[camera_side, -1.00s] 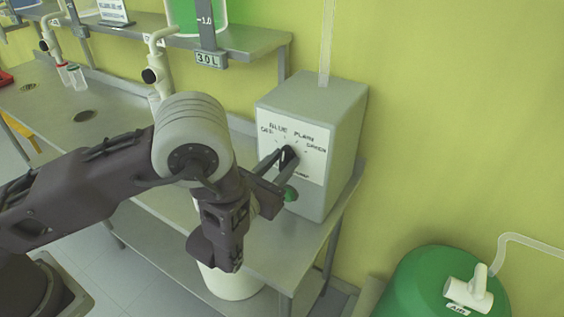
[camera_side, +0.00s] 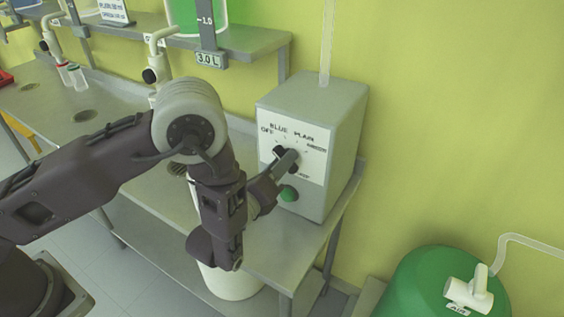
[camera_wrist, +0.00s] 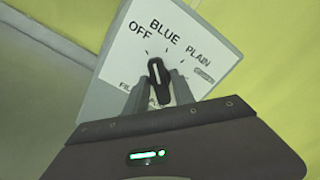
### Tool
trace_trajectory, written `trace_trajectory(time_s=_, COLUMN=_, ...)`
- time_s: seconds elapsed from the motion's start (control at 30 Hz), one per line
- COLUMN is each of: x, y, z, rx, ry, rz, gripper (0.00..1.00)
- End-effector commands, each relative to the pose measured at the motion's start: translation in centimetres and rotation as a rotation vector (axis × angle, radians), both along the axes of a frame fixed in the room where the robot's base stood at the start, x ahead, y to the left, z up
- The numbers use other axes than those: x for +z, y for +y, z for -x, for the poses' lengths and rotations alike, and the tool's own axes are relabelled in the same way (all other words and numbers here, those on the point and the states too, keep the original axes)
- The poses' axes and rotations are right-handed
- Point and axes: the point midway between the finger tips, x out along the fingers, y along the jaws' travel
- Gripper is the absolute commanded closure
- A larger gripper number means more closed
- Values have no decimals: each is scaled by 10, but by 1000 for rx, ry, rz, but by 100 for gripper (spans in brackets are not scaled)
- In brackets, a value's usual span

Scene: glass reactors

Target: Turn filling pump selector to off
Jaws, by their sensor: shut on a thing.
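The filling pump selector is a black knob (camera_wrist: 155,68) with a white pointer line, on the white front panel (camera_wrist: 130,60) of a grey pump box (camera_side: 335,130). Its labels read OFF, BLUE, PLAIN and a blurred one. In the wrist view the pointer slants up and slightly left, roughly toward OFF; I cannot tell if it lines up exactly. My gripper (camera_wrist: 157,90) is shut on the knob, with one finger on each side. In the side view my gripper (camera_side: 284,158) is tilted at the panel and partly hides the knob (camera_side: 279,152).
The box stands on a metal table (camera_side: 262,245) against a yellow-green wall. A white bucket (camera_side: 232,284) is below my wrist. A green tank (camera_side: 430,285) stands at lower right. Shelves and valves are behind.

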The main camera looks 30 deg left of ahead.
Motion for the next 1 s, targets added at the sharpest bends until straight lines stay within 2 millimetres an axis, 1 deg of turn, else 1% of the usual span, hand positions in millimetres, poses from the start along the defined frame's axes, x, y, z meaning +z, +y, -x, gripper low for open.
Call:
trace_trajectory(time_s=0.03, x=-2, y=0, z=1, rx=-1, ry=8, rz=29, gripper=100)
trace_trajectory(time_s=0.2, x=-3, y=0, z=1, rx=0, ry=8, rz=131, gripper=100)
trace_trajectory(time_s=0.4, x=-3, y=0, z=1, rx=0, ry=8, rz=206, gripper=100)
trace_trajectory(time_s=0.63, x=-3, y=-1, z=1, rx=-1, ry=9, rz=245, gripper=100)
trace_trajectory(time_s=1.0, x=-3, y=-1, z=1, rx=-2, ry=8, rz=251, gripper=100)
